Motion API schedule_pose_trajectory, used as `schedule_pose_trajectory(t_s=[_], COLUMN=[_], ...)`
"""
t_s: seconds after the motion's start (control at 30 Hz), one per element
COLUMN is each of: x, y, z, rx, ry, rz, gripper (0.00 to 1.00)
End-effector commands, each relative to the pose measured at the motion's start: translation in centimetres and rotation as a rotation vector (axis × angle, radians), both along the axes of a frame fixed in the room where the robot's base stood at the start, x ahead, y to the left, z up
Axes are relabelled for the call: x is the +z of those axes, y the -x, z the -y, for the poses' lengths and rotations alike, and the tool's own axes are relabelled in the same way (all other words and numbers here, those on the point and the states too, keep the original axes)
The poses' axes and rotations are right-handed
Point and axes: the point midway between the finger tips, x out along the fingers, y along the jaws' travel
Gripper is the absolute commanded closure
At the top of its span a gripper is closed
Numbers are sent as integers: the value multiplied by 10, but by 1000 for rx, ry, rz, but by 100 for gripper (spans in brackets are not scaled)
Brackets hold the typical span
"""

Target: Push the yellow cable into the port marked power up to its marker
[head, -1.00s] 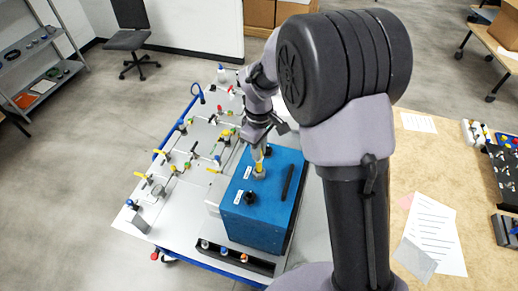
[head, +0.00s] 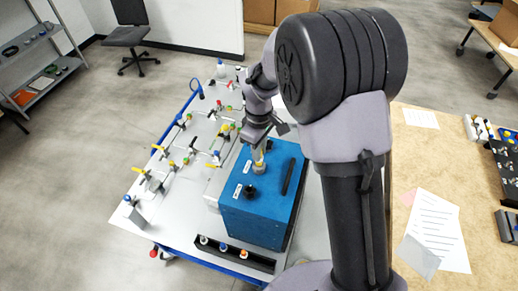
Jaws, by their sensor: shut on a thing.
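The blue analyser box (head: 262,215) stands on the grey table, with small white labels (head: 238,191) and black fittings on its top. My gripper (head: 259,160) points down over the top of the box and is shut on the yellow cable (head: 259,156). The cable's lower end is at a round light-coloured port (head: 258,168) on the box top. How deep it sits, and its marker, are too small to tell. The label text cannot be read, so I cannot tell which port is power.
A black fitting (head: 249,191) and a black handle (head: 288,176) stand on the box top near my gripper. Pipework with coloured valves (head: 190,150) covers the table to the left. A black rack with small bottles (head: 235,254) lies in front of the box. A wooden table (head: 440,160) is at the right.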

Motion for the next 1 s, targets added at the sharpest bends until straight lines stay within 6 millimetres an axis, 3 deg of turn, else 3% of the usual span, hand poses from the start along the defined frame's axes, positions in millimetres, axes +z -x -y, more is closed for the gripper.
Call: schedule_pose_trajectory(t_s=[0.57,0.6,0.7,1.0], x=[-21,-20,-20,-19], y=[0,0,0,0], z=[0,0,0,0], rx=[0,0,0,0], ry=[0,1,1,0], rz=[0,1,1,0], gripper=[100,77,58,58])
